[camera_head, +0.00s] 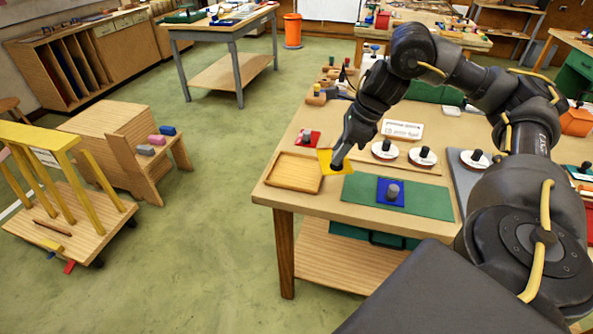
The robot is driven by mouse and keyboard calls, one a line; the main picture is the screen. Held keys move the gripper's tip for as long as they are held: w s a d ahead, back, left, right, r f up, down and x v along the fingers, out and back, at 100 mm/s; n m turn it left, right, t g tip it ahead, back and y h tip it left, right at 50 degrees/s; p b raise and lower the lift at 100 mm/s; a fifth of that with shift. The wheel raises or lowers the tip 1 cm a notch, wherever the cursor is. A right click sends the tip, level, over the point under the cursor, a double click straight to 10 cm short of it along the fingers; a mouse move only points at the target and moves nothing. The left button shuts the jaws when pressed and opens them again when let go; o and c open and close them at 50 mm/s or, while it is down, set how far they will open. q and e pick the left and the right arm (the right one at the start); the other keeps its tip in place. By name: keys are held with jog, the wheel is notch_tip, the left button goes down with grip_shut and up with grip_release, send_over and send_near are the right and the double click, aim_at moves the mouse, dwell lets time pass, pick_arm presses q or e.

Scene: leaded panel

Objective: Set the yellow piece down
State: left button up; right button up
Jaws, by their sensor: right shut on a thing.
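My right gripper (338,162) points down and is shut at the yellow piece (325,158), a flat plate partly hidden by the fingers. A blue square piece (381,198) with a grey knob (392,191) lies on the mat, right of the gripper. A red piece (314,144) with a grey knob lies behind the tray. My left gripper is not in view.
White discs with dark knobs (384,152) stand behind the mat, with a white sign card (402,130) further back. The wooden tray looks empty. The mat is bare right of the blue piece. The table's front edge (350,216) is just below the mat.

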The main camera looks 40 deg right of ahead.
jog(key=shift+w+a+f, duration=0.1)
jog(key=shift+w+f, duration=0.15)
jog(key=shift+w, duration=0.15)
jog(key=w+f, duration=0.3)
jog(key=w, duration=0.1)
jog(key=w+f+b, duration=0.1)
jog(key=w+f, duration=0.2)
jog(key=w, duration=0.1)
jog(key=w+f+b, duration=0.1)
jog(key=w+f, duration=0.2)
jog(key=w, duration=0.2)
jog(key=shift+a+f, duration=0.4)
notch_tip(320, 180, down, 2)
jog(key=shift+f+p, duration=0.1)
jog(key=shift+p, duration=0.5)
jog(key=shift+w+f, duration=0.1)
jog(key=shift+f, duration=0.15)
